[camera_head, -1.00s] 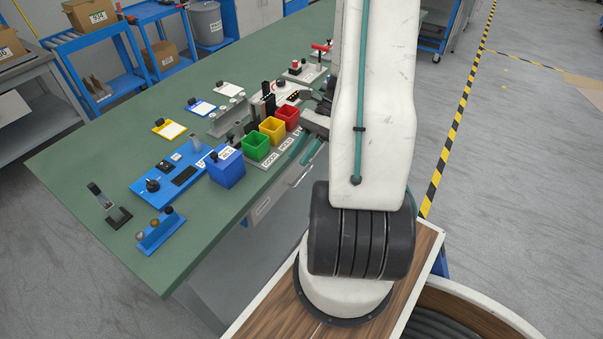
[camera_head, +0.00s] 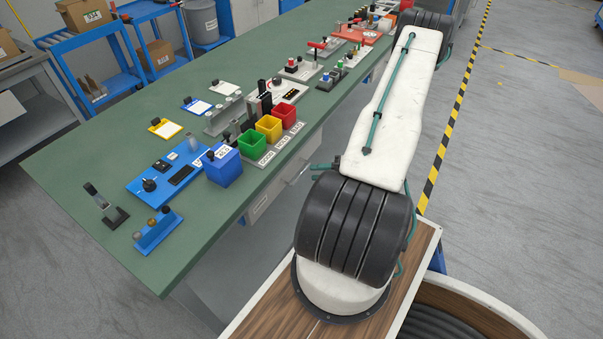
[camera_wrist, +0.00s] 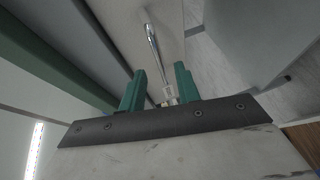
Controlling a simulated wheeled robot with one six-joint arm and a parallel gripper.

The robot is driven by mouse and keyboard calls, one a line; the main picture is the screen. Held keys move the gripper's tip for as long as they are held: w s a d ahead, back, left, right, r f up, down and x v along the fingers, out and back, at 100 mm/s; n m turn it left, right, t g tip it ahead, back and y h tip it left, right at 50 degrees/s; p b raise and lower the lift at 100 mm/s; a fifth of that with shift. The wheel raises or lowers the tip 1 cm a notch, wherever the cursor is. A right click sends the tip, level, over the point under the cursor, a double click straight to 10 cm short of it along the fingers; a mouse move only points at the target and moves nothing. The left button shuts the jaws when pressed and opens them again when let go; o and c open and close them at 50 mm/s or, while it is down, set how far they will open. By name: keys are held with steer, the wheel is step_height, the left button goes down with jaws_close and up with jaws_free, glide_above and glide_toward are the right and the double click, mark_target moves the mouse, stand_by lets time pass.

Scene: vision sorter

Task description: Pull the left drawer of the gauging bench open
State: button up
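The gauging bench (camera_head: 105,225) has a green top. A pale grey drawer front (camera_head: 272,198) with a label shows under its near edge, below the coloured bins, and looks shut. Its bar handle (camera_head: 298,177) sticks out.
Green (camera_head: 252,144), yellow (camera_head: 268,128) and red (camera_head: 285,115) bins stand near the bench edge, beside a blue box (camera_head: 224,167). Several devices line the bench top. Grey floor (camera_head: 500,180) is free on the right, past a striped line.

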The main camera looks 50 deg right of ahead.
mark_target(301, 173)
steer(key=x, duration=0.6)
jaws_close()
